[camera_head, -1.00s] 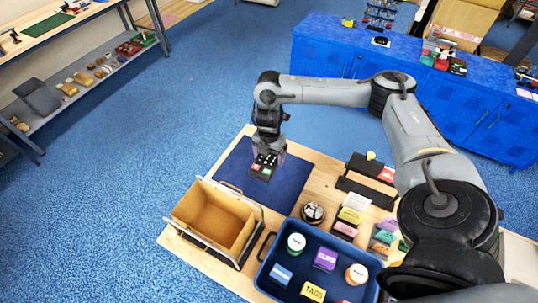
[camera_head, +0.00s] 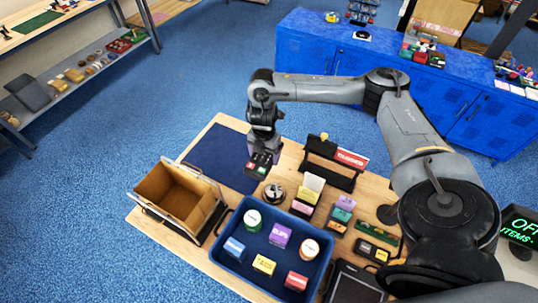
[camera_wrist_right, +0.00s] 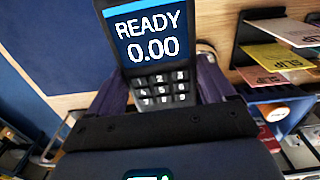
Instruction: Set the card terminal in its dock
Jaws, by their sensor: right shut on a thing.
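The card terminal (camera_head: 259,164) is dark with a keypad. In the right wrist view its lit screen (camera_wrist_right: 148,38) reads "READY 0.00". My right gripper (camera_head: 263,151) is shut on it, with purple fingers on both sides, and holds it around the right edge of the blue mat (camera_head: 217,155). The terminal's height above the table is hard to tell. A black stand (camera_head: 328,176) with a red sign is to its right, and a flat black device (camera_head: 354,285) lies at the table's front. I cannot tell which thing is the dock. My left gripper is not in view.
A round bell-like thing (camera_head: 274,194) stands just below the terminal. A blue tray (camera_head: 228,262) of several small boxes and tubs is in front; an open brown carton (camera_head: 178,199) is to the left. Stacks of coloured cards (camera_head: 305,196) are to the right. The mat is bare.

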